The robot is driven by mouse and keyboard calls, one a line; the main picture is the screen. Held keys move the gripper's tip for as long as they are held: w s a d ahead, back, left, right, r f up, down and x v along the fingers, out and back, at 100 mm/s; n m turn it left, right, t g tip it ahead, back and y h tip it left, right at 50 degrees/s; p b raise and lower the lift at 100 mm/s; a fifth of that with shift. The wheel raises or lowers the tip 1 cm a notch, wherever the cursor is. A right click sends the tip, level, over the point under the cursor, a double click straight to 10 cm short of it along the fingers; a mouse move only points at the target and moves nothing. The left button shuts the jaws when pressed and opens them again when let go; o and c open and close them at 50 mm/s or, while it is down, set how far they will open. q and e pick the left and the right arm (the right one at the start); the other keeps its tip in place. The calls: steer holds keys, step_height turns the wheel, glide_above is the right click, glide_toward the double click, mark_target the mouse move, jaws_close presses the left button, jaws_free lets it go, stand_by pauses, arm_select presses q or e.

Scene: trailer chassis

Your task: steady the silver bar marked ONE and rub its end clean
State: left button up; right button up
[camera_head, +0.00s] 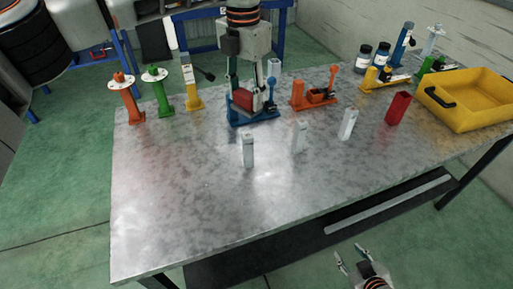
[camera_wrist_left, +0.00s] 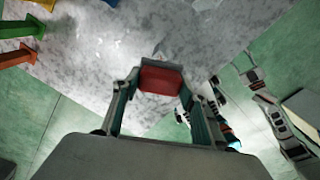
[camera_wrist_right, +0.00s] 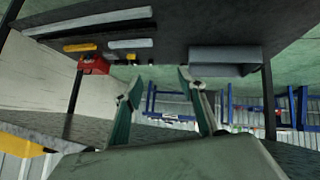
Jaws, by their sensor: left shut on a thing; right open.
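Three upright silver bars stand on the metal table: a left one (camera_head: 248,151), a middle one (camera_head: 299,137) and a right one (camera_head: 348,123). No marking is legible, so I cannot tell which is ONE. My left gripper (camera_head: 243,92) is at the table's back, behind the left bar. It is shut on a red block (camera_wrist_left: 161,80), which also shows in the head view (camera_head: 243,100), at the blue stand (camera_head: 254,117). Whether block and stand touch is unclear. My right gripper (camera_head: 355,256) is open and empty, in front of the table and below its top; it also shows in the right wrist view (camera_wrist_right: 156,84).
A red holder (camera_head: 397,108) and yellow bin (camera_head: 470,103) stand at the right. Orange (camera_head: 132,103), green (camera_head: 161,95) and yellow (camera_head: 191,92) stands line the back left; an orange clamp (camera_head: 312,98) stands mid-back. The table's front left is clear.

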steer(key=w+d+r+h, duration=0.2)
steer(key=d+r+h, duration=0.15)
steer(key=d, duration=0.45)
steer(key=w+d+r+g+h, duration=0.15)
steer(key=d+r, duration=0.25)
steer(key=d, duration=0.4)
steer(key=w+d+r+t+h, duration=0.1)
steer(key=w+d+r+h, duration=0.25)
steer(key=d, duration=0.55)
steer(key=w+a+r+n+t, duration=0.1)
steer(key=w+r+n, duration=0.1)
steer(key=w+r, duration=0.2)
steer(key=w+a+r+n+t, duration=0.1)
steer(key=w+r+n, duration=0.1)
steer(key=w+r, duration=0.2)
steer(key=w+a+r+n+t, duration=0.1)
steer(key=w+r, duration=0.3)
steer(key=r, duration=0.4)
steer(key=shift+a+n+h, duration=0.25)
steer(key=shift+a+n, duration=0.3)
steer(key=shift+n, duration=0.25)
steer(key=w+a+r+n+t+y, duration=0.1)
steer(key=w+a+r+n+t, duration=0.1)
steer(key=w+a+r+n, duration=0.3)
steer(key=n+g+y, duration=0.1)
steer(key=n+y, duration=1)
steer(key=n, duration=1.2)
glide_toward(249, 150)
steer(key=x, duration=1.1)
steer(key=shift+w, duration=0.3)
